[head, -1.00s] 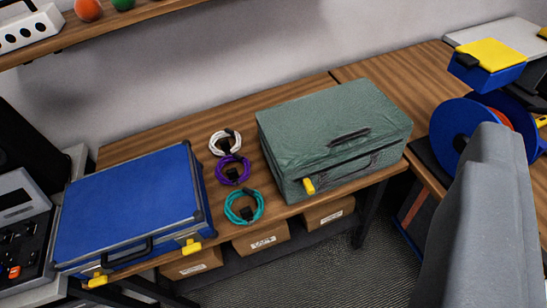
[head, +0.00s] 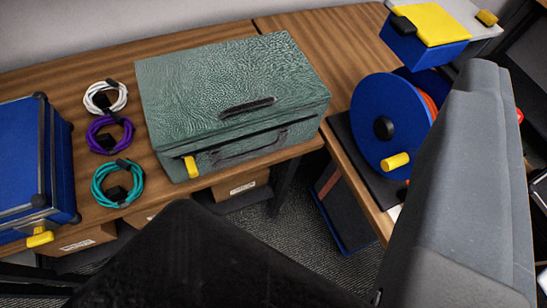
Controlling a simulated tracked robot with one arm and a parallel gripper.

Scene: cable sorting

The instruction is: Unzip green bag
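The green bag (head: 232,85) is a boxy, textured case on the wooden desk, in the upper middle of the head view. Its lid lies closed and a dark handle sits on top. A second dark handle shows on the front. A yellow zipper pull (head: 191,167) is at the front left corner, at the left end of the seam under the lid. I see no gripper fingers in this view. A large dark shape fills the bottom middle and a grey shape the right; I cannot tell whether either is part of me.
White (head: 105,97), purple (head: 109,134) and teal (head: 117,183) cable coils lie left of the bag. A blue case (head: 25,160) is at the far left. A blue cable reel (head: 378,125) stands right of the bag. Cardboard boxes sit under the desk.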

